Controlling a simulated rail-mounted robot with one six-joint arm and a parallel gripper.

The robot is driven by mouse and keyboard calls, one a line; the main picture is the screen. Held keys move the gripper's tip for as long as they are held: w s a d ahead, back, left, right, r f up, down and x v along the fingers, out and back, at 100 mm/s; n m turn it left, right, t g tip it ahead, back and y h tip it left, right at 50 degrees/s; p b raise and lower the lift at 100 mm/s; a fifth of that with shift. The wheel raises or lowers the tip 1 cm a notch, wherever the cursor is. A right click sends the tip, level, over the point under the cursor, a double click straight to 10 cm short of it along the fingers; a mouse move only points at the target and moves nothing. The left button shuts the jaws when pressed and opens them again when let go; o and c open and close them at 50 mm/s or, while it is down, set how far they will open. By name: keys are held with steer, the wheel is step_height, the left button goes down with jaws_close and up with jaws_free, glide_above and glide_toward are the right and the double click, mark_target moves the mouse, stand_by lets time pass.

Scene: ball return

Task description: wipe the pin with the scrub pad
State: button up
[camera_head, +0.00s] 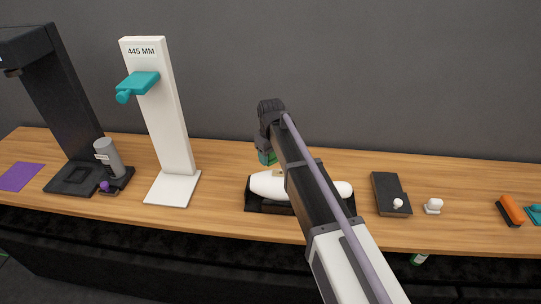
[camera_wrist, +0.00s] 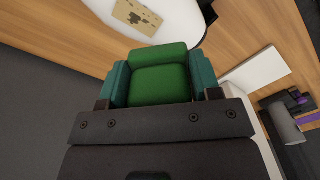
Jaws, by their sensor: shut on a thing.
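The white pin (camera_head: 268,186) lies on its side in a black cradle (camera_head: 253,208), its middle hidden behind my arm. In the wrist view the pin (camera_wrist: 184,8) shows at the top edge, with a tan patch (camera_wrist: 125,12) bearing dark marks. My gripper (camera_wrist: 160,78), with teal fingers, is shut on the green scrub pad (camera_wrist: 158,83). In the head view my gripper (camera_head: 266,152) is behind the pin's left part, seemingly above the table. The pad appears apart from the pin in the wrist view.
A white stand marked 445 MM (camera_head: 160,115) with a teal clamp stands left. A black stand (camera_head: 65,95) with a grey cylinder (camera_head: 108,157) is farther left. A wall backs the table.

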steer(key=shift+r+p, duration=0.95)
steer(key=shift+r, duration=0.35)
steer(key=shift+f, duration=0.15)
